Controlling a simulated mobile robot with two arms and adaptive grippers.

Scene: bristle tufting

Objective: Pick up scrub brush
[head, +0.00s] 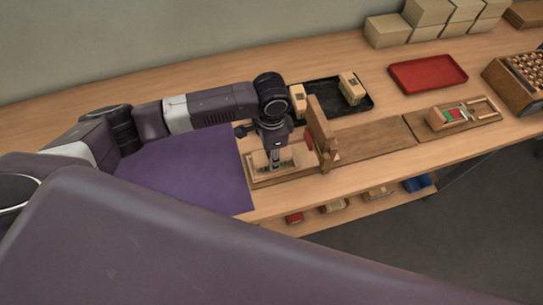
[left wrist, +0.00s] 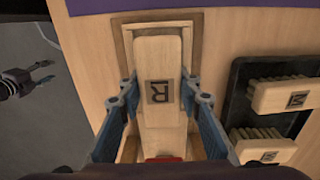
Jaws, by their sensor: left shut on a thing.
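The scrub brush (left wrist: 160,65) is a pale wooden block with a dark letter mark on its top. It lies in a shallow wooden frame (left wrist: 124,40), seen from above in the left wrist view. My left gripper (left wrist: 158,92) has its blue fingers on both sides of the block and is shut on it. In the head view, the left gripper (head: 274,157) points down over the frame, and the fingers partly hide the brush (head: 260,160). My right gripper (left wrist: 40,73) shows small at the left of the wrist view, its fingers apart, over grey floor.
A black tray (head: 368,104) with two more brushes stands behind the frame. An upright wooden board (head: 320,128) stands close right of my left gripper. A purple mat (head: 190,170) lies left. A red tray (head: 428,73) and a second wooden fixture (head: 486,108) lie farther right.

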